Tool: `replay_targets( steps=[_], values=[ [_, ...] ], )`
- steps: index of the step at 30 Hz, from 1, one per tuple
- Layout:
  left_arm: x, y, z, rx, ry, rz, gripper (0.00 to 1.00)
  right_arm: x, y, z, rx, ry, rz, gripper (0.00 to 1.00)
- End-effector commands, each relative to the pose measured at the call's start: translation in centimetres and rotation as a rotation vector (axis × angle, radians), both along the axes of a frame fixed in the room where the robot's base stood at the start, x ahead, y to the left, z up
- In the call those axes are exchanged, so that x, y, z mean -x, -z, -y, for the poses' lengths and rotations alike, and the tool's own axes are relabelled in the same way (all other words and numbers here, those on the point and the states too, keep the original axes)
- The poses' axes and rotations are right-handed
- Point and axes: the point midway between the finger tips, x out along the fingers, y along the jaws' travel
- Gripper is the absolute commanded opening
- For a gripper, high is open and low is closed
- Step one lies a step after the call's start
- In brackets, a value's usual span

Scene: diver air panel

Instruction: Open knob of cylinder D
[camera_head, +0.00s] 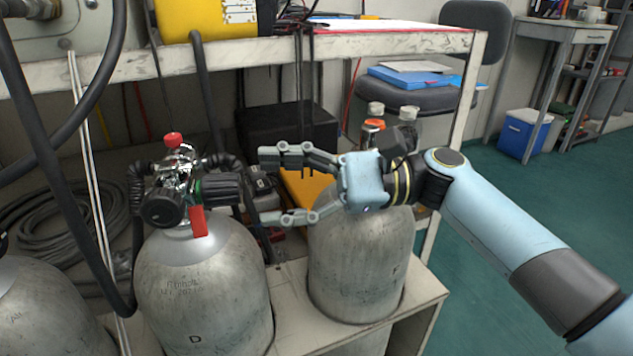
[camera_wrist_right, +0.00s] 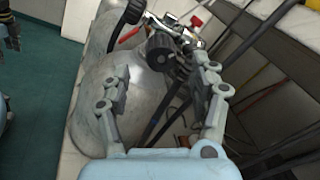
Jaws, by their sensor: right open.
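Cylinder D (camera_head: 200,290) is a worn grey tank marked "D", standing upright in the rack. Its chrome valve (camera_head: 178,180) carries a black knob (camera_head: 222,190) pointing right, another black knob (camera_head: 160,207) towards the front and a red top knob (camera_head: 173,140). My right gripper (camera_head: 269,187) is open and empty, level with the right-pointing knob and just to its right. In the right wrist view this knob (camera_wrist_right: 160,50) shows beyond and between the open fingertips (camera_wrist_right: 164,72); I see no contact.
Another grey cylinder (camera_head: 360,265) stands under my right gripper; one more (camera_head: 40,310) is at the left. Black hoses (camera_head: 207,90) hang around the valve. A white bench edge (camera_head: 370,45) runs above. Open green floor (camera_head: 520,210) lies to the right.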

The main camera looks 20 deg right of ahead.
Motion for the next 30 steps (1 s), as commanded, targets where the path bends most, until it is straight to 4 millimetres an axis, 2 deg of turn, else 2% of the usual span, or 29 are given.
replay_targets(
  steps=[1, 6, 12, 24, 30],
  values=[
    [0.0, 0.0, 0.0, 0.0, 0.0, 0.0, 0.63, 0.4, 0.2, 1.3, 0.007, 0.0, -0.001, 0.62],
    [0.1, 0.0, 0.0, 0.0, 0.0, -0.001, 0.63, 1.3, 0.2, 4.5, 0.005, -0.001, -0.002, 0.62],
    [0.1, 0.0, 0.0, 0.0, 0.0, -0.001, 0.63, 1.8, 0.2, 6.3, 0.001, 0.001, -0.001, 0.62],
    [0.1, 0.0, 0.0, 0.0, 0.0, -0.002, 0.63, 2.0, 0.3, 6.4, -0.001, 0.002, -0.006, 0.62],
    [0.1, 0.1, 0.0, 0.0, 0.0, -0.003, 0.63, 3.5, 2.4, 5.3, 0.001, 0.022, -0.085, 0.62]
  ],
)
